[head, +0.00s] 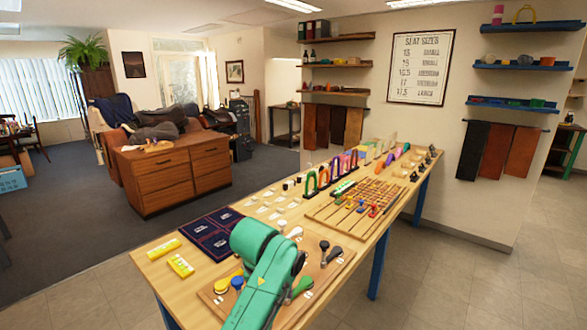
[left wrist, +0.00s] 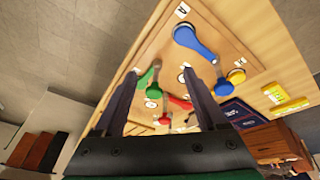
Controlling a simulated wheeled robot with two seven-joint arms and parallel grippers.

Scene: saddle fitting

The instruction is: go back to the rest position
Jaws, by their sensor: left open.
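My left arm, green, reaches in from the bottom of the head view over the near end of the long wooden table (head: 165,270). Its gripper is mostly hidden behind the arm there. In the left wrist view my left gripper (left wrist: 160,75) has its two dark fingers spread apart, with nothing held between them. Beyond the fingers lies a wooden board (left wrist: 160,60) with a blue handled piece (left wrist: 195,40), a green piece (left wrist: 148,78) and a red piece (left wrist: 180,102). I cannot tell the height of the fingertips above the board. My right gripper does not show.
Two yellow boxes (head: 181,265) and a dark blue mat (head: 205,240) lie left of the arm. Colored arches (head: 322,176) and a slotted rack (head: 365,200) stand farther along the table. A wooden cabinet (head: 165,180) stands behind. Floor is clear on the right.

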